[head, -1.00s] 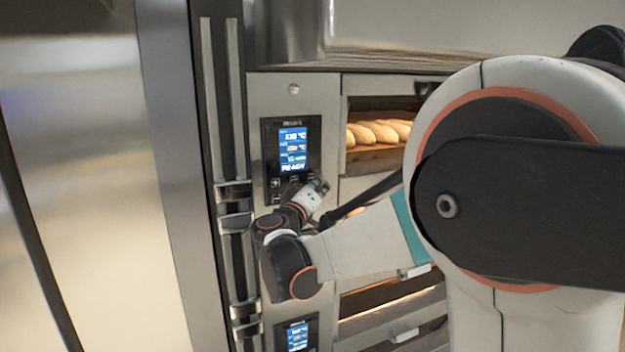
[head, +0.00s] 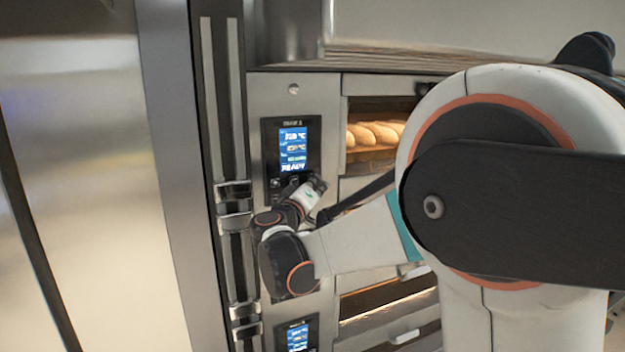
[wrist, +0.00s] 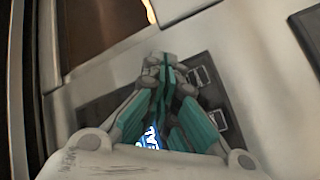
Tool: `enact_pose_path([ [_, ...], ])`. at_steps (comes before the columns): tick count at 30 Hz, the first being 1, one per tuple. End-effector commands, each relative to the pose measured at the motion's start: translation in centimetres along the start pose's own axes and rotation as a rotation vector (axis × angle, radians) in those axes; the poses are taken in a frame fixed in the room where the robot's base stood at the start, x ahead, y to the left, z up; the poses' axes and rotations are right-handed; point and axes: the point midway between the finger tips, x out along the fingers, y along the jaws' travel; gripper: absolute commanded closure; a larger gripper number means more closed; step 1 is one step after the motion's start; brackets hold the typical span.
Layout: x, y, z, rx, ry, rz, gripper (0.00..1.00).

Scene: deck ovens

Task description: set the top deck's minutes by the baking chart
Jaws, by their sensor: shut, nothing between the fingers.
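The top deck's control panel (head: 291,150) is a black panel with a lit blue screen, set in the steel front left of the top oven chamber. The small screen text is hard to read. My gripper (head: 318,187) is at the lower part of this panel, over its button area. In the wrist view my gripper (wrist: 160,75) is shut and empty, its fingertips close to the panel. Square buttons (wrist: 217,119) show to the right of the fingers, and a piece of the lit screen (wrist: 150,137) shows below them. The fingers hide other buttons. I cannot tell whether they touch.
Loaves (head: 375,134) lie in the lit top chamber, right of the panel. A lower deck's panel (head: 299,337) is below. A tall steel door with long handles (head: 234,222) stands close on the left. No baking chart is recognisable in view.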

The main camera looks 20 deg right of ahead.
Motion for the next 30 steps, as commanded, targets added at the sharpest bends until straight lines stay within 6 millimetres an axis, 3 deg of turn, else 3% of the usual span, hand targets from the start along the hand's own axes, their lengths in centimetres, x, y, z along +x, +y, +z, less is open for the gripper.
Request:
enact_pose_path([
  [18, 0.2, -0.2, -0.2, 0.000, 0.001, 0.000, 1.00],
  [30, -0.8, 0.6, 0.6, 0.000, 0.000, 0.000, 1.00],
])
